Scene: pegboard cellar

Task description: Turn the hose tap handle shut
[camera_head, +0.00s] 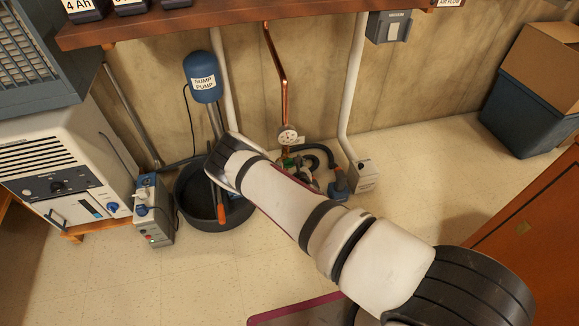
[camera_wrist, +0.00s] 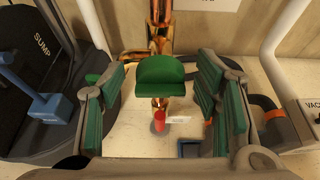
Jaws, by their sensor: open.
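The green tap handle (camera_wrist: 160,76) sits on a copper and brass pipe in the middle of the wrist view, seen from close. My gripper (camera_wrist: 160,95) is open, with green-padded fingers to the left and right of the handle. Gaps show between the handle and both pads; how deep the handle lies between them is hard to tell. In the head view, the copper pipe (camera_head: 279,85) runs down the wall past a round gauge (camera_head: 287,136). My arm covers most of the tap and gripper there.
A black sump tub (camera_head: 185,205) with a blue sump pump (camera_head: 202,77) stands left of the tap. A white pipe (camera_head: 351,95) drops to a grey box (camera_head: 362,176) at right. A dark hose (camera_head: 325,152) curls near the tap. A shelf (camera_head: 220,20) overhangs the wall.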

